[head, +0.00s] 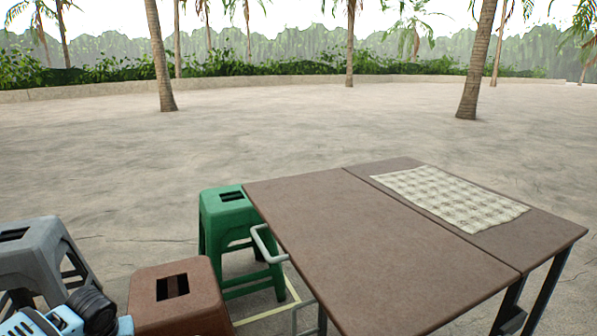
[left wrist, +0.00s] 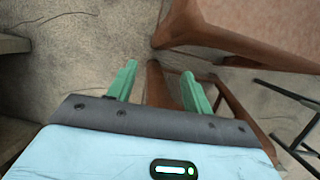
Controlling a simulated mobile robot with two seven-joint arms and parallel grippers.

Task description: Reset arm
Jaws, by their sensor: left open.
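My left arm shows only at the bottom left corner of the head view, with its fingers out of that picture. In the left wrist view my left gripper (left wrist: 158,84) has its two green fingers apart, with nothing held between them. Below and beyond the fingers are the brown legs of a stool and the ground. My right gripper is in neither view.
A brown stool (head: 199,312), a grey stool (head: 50,246) and a green stool (head: 212,207) stand left of a brown table (head: 370,250). A woven mat (head: 450,197) lies on the table. Open sandy ground (head: 270,125) stretches behind, with palm trunks (head: 160,60).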

